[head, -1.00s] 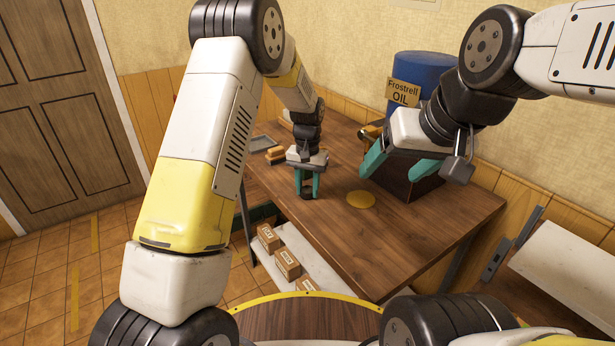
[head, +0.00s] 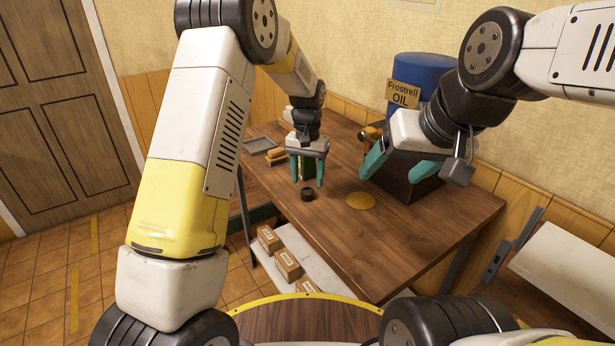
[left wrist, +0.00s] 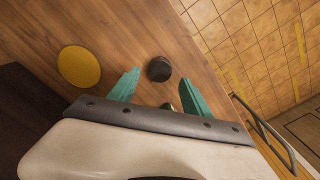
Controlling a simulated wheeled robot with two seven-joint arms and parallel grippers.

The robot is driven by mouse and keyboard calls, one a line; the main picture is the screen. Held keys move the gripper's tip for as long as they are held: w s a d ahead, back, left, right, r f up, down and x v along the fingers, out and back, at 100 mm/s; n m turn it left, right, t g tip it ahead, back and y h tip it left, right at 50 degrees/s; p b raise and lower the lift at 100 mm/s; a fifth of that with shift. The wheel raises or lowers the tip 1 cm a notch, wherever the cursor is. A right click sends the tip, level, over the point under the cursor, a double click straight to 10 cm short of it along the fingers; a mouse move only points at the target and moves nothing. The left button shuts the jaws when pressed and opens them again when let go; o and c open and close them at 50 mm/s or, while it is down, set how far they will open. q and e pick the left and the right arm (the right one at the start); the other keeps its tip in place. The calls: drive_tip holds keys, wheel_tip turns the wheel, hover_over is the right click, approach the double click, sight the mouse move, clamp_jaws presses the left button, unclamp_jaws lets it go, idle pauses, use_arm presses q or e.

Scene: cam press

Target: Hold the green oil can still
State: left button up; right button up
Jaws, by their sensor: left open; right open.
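The green oil can (head: 307,168) stands on the table behind my left gripper, partly hidden by its fingers and palm. Only a small greenish bit of it (left wrist: 169,107) shows at the palm edge in the left wrist view. My left gripper (head: 307,183) is open, pointing down, with nothing held. I cannot tell whether its fingers touch the can. A small black round cap (head: 307,194) lies on the table just in front of the fingertips; it also shows in the left wrist view (left wrist: 159,69). My right gripper (head: 390,174) is open and empty, in front of the dark box.
A blue drum (head: 422,75) labelled Frostrell OIL stands on a dark box (head: 398,188) with a brass tap (head: 370,134). A yellow disc (head: 361,201) lies on the table (head: 400,245). A grey tray (head: 260,144) and small orange-brown blocks (head: 276,156) are at the left.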

use_arm(q)
wheel_tip(320, 180, up, 7)
wheel_tip(320, 180, up, 7)
drive_tip(key=t+h, duration=0.1)
hover_over(307, 191)
drive_tip(key=s+a, duration=0.4)
drive_tip(key=s+a+r+n+t, duration=0.1)
drive_tip(key=s+a+r, duration=0.4)
drive_tip(key=s+r, duration=0.15)
drive_tip(key=s+a+n+t, duration=0.1)
drive_tip(key=s+a+t, duration=0.1)
drive_tip(key=s, duration=0.7)
drive_tip(key=s+a+n+t+h, duration=0.1)
drive_tip(key=s+a+t, duration=0.1)
drive_tip(key=s, duration=0.7)
drive_tip(key=shift+s+a+r, duration=0.35)
drive_tip(key=shift+a, duration=0.2)
